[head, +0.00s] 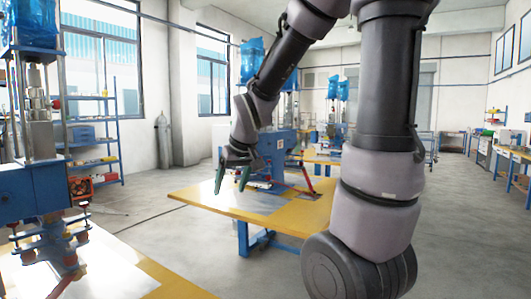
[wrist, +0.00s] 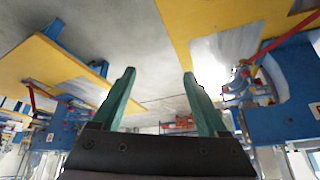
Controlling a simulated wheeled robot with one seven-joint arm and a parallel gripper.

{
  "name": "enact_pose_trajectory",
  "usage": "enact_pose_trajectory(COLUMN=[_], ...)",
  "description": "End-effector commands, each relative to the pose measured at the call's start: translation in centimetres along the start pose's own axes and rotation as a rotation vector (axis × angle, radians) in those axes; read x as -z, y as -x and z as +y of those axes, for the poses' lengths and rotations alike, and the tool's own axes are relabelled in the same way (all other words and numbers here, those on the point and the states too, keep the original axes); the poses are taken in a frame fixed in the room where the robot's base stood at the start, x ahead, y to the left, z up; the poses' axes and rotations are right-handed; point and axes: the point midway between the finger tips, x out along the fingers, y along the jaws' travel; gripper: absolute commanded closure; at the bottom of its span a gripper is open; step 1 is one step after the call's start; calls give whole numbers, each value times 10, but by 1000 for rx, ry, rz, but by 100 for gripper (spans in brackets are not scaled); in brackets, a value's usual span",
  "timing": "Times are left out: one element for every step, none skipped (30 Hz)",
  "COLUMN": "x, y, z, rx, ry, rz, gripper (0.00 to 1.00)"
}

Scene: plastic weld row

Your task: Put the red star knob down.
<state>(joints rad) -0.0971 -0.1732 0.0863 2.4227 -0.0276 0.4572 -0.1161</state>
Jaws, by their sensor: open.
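My gripper (head: 230,188) is open in the head view, above the near left part of a yellow-edged table (head: 190,193). Its two green fingers point down and stand apart. I cannot make out a red star knob in either view. Nothing is held between the fingers.
A blue machine (head: 272,152) with a red lever (head: 303,180) stands on the table, close behind my gripper. Another blue machine (head: 40,190) stands at the left on a nearer table (head: 150,275). Grey floor lies open to the right.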

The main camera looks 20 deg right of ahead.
Motion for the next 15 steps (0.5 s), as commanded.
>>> enact_pose_trajectory(x=[-3,-6,-12,-17,-22,-29,-34,-40,-47,-52,-56,-61,-65,-68,-71], y=[28,41,59,72,84,100,110,119,130,138,144,152,156,160,163], z=[7,10,13,15,17,19,20,20,21,21,20,20,20,20,19], rx=[-3,-2,1,5,9,16,23,29,38,45,52,60,66,70,75], ry=[-61,-98,-147,-182,-217,-262,-293,-321,-356,-380,-401,-424,-439,-451,-464], rz=[28,36,47,56,64,75,82,89,97,102,106,112,115,117,119], gripper=[24,24,24,24,24,24,24,24,24,24,24,24,24,24,24])
